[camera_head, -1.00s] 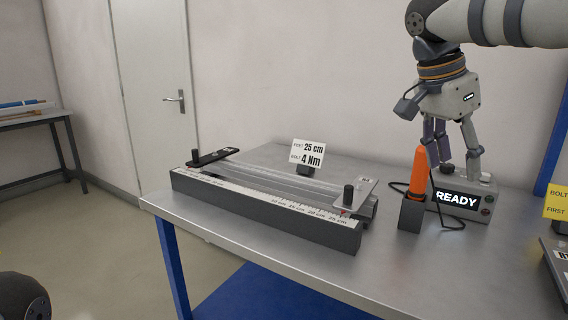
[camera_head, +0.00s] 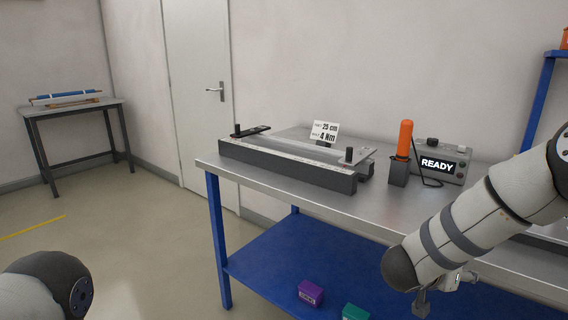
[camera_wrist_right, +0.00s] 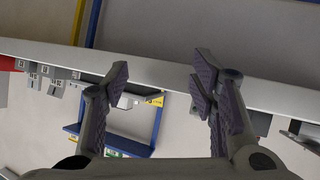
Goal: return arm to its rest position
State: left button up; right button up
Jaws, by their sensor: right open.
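My right arm (camera_head: 470,230) comes in from the right in the head view, bent low in front of the table's near edge. Its gripper is mostly hidden there behind and below the arm. In the right wrist view my right gripper (camera_wrist_right: 161,82) is open, its two fingers wide apart with nothing between them. A rounded part of my left arm (camera_head: 50,285) shows at the bottom left of the head view; the left gripper is out of view.
The metal workbench (camera_head: 290,185) bears a ruler fixture (camera_head: 290,165), a sign (camera_head: 325,131), an orange-handled tool (camera_head: 404,138) in a holder and a READY box (camera_head: 440,163). Purple (camera_head: 310,292) and teal (camera_head: 355,312) boxes sit on the blue lower shelf (camera_head: 275,262). Floor at left is open.

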jog(key=s+a+f+n+g+y, duration=0.1)
jog(key=s+a+f+n+y, duration=0.35)
jog(key=s+f, duration=0.65)
jog(key=s+a+f+n+g+y, duration=0.1)
jog(key=s+a+f+n+y, duration=0.4)
jog(key=s+f, duration=0.65)
jog(key=s+a+g, duration=0.2)
jog(key=s+g, duration=0.1)
jog(key=s, duration=0.8)
jog(key=s+a+g+y, duration=0.1)
jog(key=s+a+g, duration=0.1)
jog(key=s, duration=1)
jog(key=shift+s+a+r+g, duration=0.2)
jog(key=shift+a+g, duration=0.1)
jog(key=shift+g, duration=0.4)
